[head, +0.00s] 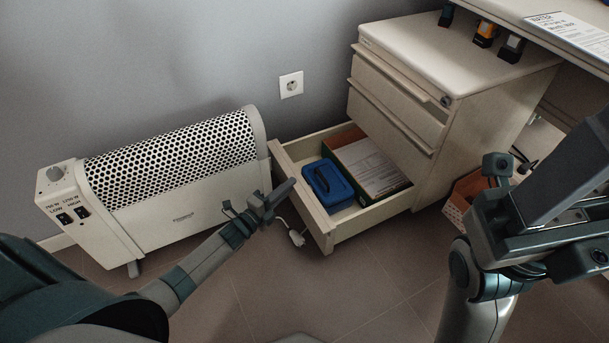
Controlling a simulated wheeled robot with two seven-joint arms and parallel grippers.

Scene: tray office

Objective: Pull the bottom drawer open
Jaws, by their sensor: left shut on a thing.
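The bottom drawer (306,198) of the cream cabinet (496,121) stands pulled well out, with its inside showing. A blue box with a dark handle (328,184) and a brown-green box with a printed sheet on it (370,168) lie in it. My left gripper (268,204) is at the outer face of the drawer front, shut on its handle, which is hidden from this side.
A white heater (170,185) stands close to the drawer's left side. A white plug (297,238) lies on the floor near the drawer front. The two upper drawers (395,112) look shut. An open brown box (462,197) is right of the cabinet.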

